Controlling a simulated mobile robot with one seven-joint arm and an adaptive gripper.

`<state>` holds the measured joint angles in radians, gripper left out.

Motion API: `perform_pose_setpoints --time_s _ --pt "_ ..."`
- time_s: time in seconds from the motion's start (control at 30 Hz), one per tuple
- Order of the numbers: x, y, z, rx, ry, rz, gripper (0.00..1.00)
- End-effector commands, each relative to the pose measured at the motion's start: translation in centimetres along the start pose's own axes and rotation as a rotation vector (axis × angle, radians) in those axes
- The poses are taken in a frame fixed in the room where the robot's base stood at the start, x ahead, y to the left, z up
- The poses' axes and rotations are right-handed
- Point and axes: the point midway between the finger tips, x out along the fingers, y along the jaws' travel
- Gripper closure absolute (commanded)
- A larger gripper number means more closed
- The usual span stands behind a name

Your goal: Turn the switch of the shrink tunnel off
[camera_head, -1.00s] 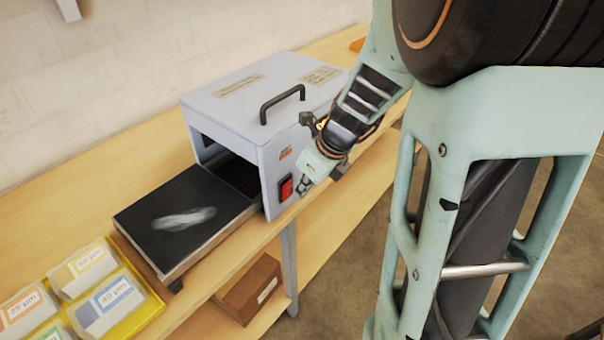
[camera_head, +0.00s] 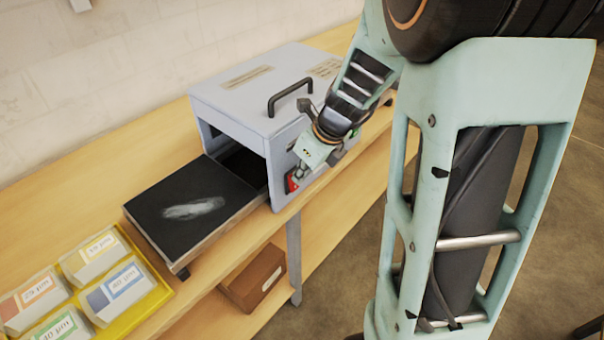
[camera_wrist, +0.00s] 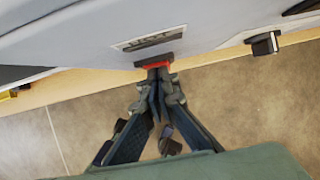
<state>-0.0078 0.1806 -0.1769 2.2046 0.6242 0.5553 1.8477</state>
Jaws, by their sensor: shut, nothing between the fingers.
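The shrink tunnel (camera_head: 237,110) is a grey box with a black top handle, standing on the wooden bench. Its red switch (camera_head: 291,182) is on the front face, low and near the tunnel opening, and is partly hidden by my gripper (camera_head: 297,177). In the wrist view the red switch (camera_wrist: 154,64) shows as a thin strip in a dark frame under a label plate. My gripper (camera_wrist: 157,76) is shut and empty, with its fingertips right at the switch. They look to be touching it or very close. The switch's tilt cannot be made out.
A dark conveyor bed (camera_head: 190,208) with a pale smear sticks out left of the tunnel. A yellow tray (camera_head: 148,300) of labelled film boxes is at the lower left. A brown box (camera_head: 254,278) sits on the lower shelf. A dark knob (camera_wrist: 264,44) juts from the tunnel's front.

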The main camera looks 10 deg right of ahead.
Motion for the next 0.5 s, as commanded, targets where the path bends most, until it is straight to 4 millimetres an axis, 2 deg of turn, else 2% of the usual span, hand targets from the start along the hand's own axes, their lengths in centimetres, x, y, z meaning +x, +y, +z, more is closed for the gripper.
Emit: perform_pose_setpoints --time_s 0.5 --pt "-1.6 0.0 0.6 0.001 0.001 0.001 1.0"
